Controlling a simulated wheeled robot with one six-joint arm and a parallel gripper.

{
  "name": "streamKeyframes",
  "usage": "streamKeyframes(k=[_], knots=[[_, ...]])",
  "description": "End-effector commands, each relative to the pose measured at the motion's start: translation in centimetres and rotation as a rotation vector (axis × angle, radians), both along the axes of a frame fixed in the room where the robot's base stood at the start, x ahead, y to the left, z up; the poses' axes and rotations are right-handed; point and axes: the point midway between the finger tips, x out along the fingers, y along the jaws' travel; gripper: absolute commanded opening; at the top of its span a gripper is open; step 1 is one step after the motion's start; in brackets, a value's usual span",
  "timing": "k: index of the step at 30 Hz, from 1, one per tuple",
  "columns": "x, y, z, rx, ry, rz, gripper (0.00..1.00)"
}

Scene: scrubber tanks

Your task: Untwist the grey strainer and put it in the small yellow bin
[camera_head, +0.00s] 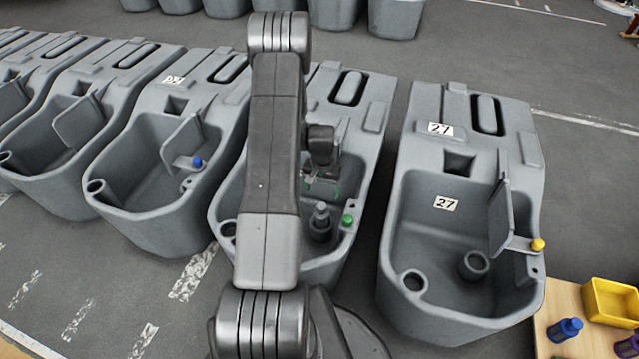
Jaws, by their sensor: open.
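The grey strainer (320,222) stands upright in the basin of the middle tank, a dark grey piece with a narrower top. My gripper (322,190) is over the same basin, just behind and above the strainer as seen here. It is open and looks empty, though my arm hides part of it. I cannot tell whether its fingers touch the strainer. The small yellow bin (612,301) sits on a wooden table at the lower right, and I see nothing in it.
A green knob (347,220) is close right of the strainer. The right tank (392,250), marked 27, has a raised flap and yellow knob (537,245). A blue object (565,330) and a purple one (627,347) stand near the bin. More tanks line the left.

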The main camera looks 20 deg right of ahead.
Motion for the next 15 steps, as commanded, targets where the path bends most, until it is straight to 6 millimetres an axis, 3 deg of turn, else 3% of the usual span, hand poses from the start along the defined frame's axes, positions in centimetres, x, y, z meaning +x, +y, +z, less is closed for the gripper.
streamKeyframes(k=[15], knots=[[-0.1, 0.1, -9.9, 0.001, 0.001, 0.001, 0.78]])
